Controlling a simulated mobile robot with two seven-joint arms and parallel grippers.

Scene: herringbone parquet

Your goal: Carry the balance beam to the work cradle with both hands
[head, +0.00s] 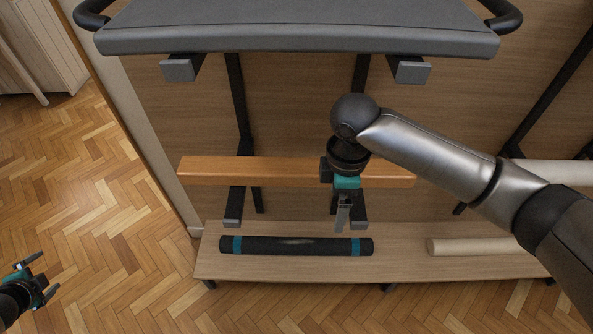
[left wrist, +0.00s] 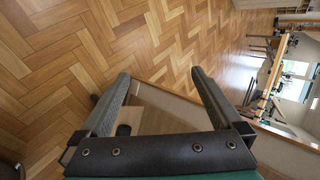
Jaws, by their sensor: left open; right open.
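The balance beam, a long orange-brown wooden bar (head: 230,170), lies level across dark rack arms in front of the wood-panelled wall. My right gripper (head: 342,222) points down in front of the beam's right half and hides part of it; I cannot tell whether it touches the beam. It is open and nothing shows in it. My left gripper (head: 48,277) is open and empty over the parquet at the lower left, well apart from the beam. Its two spread fingers also show in the left wrist view (left wrist: 159,74). I cannot make out the work cradle for certain.
A grey padded board (head: 300,28) with black handles hangs above the beam. Below, a low wooden shelf (head: 400,266) bears a black roll with teal bands (head: 275,246) and a beige roll (head: 470,246). Open parquet (head: 80,190) lies to the left.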

